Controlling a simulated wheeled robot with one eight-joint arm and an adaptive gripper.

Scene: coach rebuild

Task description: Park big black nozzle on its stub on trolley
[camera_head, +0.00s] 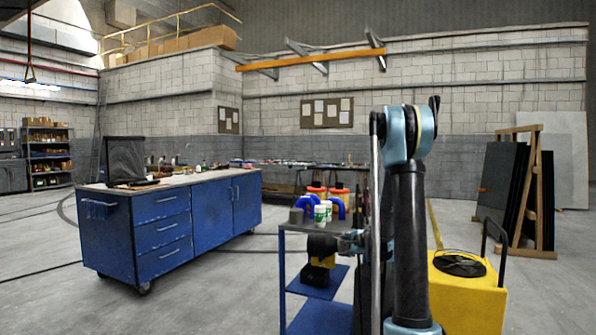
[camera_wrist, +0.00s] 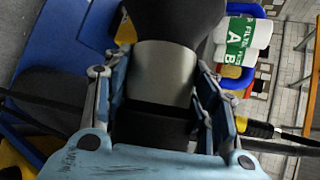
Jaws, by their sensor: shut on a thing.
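The big black nozzle (camera_wrist: 178,18) fills the top middle of the wrist view, with a grey collar (camera_wrist: 165,75) below its wide dark body. My gripper (camera_wrist: 157,88) is shut on it, a pale blue finger on each side of the collar and the black block below it. The trolley (camera_head: 296,229) has a grey top and blue lower shelves. A small grey upright piece (camera_head: 296,215) stands on its top; I cannot tell whether it is the stub.
A canister (camera_wrist: 243,40) is close right of the nozzle. A yellow case (camera_head: 468,290) stands right of my arm. Open floor lies between the trolley and blue workbench (camera_head: 160,227).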

